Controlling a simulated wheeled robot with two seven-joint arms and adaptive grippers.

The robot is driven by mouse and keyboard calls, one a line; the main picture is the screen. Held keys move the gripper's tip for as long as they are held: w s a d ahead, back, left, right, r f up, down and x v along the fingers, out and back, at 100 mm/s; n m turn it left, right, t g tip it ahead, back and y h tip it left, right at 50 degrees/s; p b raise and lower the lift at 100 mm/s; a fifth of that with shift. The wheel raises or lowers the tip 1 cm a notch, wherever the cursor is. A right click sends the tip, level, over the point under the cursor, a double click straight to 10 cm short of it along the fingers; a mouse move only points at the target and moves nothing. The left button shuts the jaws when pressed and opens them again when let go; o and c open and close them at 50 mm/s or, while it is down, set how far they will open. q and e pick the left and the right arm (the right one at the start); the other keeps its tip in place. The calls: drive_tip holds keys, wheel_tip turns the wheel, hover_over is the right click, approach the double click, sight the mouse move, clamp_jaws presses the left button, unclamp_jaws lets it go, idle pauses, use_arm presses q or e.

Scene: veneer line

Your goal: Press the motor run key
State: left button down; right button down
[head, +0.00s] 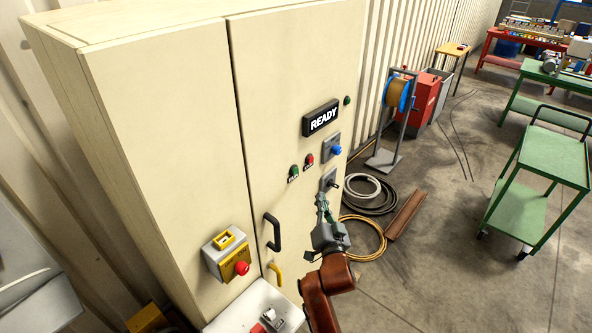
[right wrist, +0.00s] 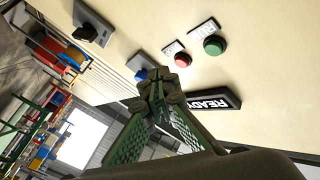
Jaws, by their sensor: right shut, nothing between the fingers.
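A green push button (head: 294,170), the likely run key, sits on the cream cabinet door beside a red button (head: 309,159). In the right wrist view the green button (right wrist: 214,45) has a small label that seems to read RUN, and the red button (right wrist: 182,59) is beside it. My right gripper (head: 321,199) is shut and empty, in front of the door, below the buttons and near the black rotary switch (head: 331,183). In the right wrist view its fingertips (right wrist: 170,84) show below the red button, apparently apart from it. My left gripper is not in view.
A READY display (head: 321,118) and a blue knob (head: 336,150) are on the same door. A black handle (head: 272,232) and a yellow box with a red button (head: 242,267) sit lower left. Coiled hoses (head: 371,194) lie on the floor; a green cart (head: 545,160) stands right.

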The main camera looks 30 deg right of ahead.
sight(295, 171)
drive_tip(key=shift+m+t+h, duration=0.3)
drive_tip(key=shift+m+h, duration=0.2)
drive_tip(key=shift+m, duration=0.2)
drive_tip(key=r, duration=0.1)
drive_tip(key=s+r, duration=0.1)
drive_tip(key=r, duration=0.1)
drive_tip(key=s+r, duration=0.1)
drive_tip(key=r, duration=0.1)
drive_tip(key=shift+d+r, duration=0.2)
drive_tip(key=shift+d, duration=0.2)
drive_tip(key=shift+w+a, duration=0.1)
drive_tip(key=shift+w, duration=0.05)
drive_tip(key=w+a+b, duration=0.2)
drive_tip(key=w+a, duration=0.1)
drive_tip(key=w, duration=0.5)
drive_tip(key=shift+a, duration=0.15)
idle(0.3)
drive_tip(key=shift+w+a+b, duration=0.15)
drive_tip(key=shift+w+b, duration=0.15)
drive_tip(key=shift+w, duration=0.1)
